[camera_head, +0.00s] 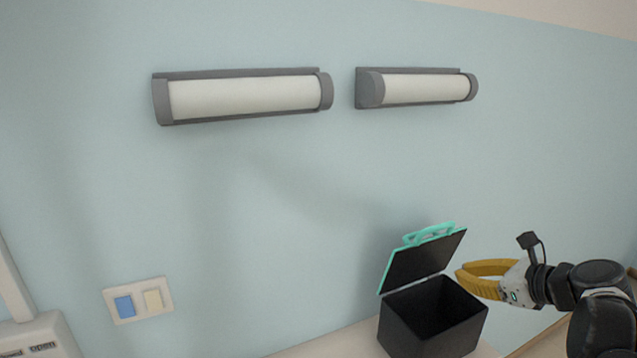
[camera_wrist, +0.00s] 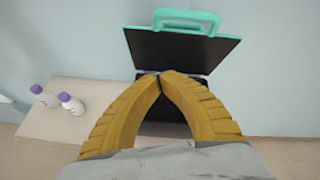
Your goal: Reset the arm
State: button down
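My gripper (camera_head: 462,279) shows at the lower right in the head view, with yellow fingers, beside the open black box (camera_head: 432,318). In the wrist view my gripper (camera_wrist: 160,75) has its two curved yellow fingertips meeting, with nothing seen between them. The fingers are in front of the box and hide much of it. The box lid (camera_wrist: 180,50), dark with a teal handle, stands raised behind the fingertips. My arm reaches in from the right edge of the head view.
The box stands on a pale surface (camera_wrist: 50,118) near the wall. Two wall lamps (camera_head: 245,97) hang above, and a switch plate (camera_head: 138,300) is at lower left. The wall area above the box is clear.

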jog(key=s+a+f+n+g+b, duration=0.35)
jog(key=s+a+f+n, duration=0.2)
jog(key=a+n, duration=0.35)
jog(key=s+a+f+n+h+b, duration=0.4)
jog(key=s+a+f+n+b, duration=0.3)
jog(key=n, duration=1.2)
jog(key=s+a+f, duration=0.1)
jog(key=s+f, duration=0.2)
jog(key=s, duration=0.3)
jog(key=shift+f+n+g+h, duration=0.3)
jog(key=shift+n+g, duration=0.05)
jog(key=shift+n, duration=0.05)
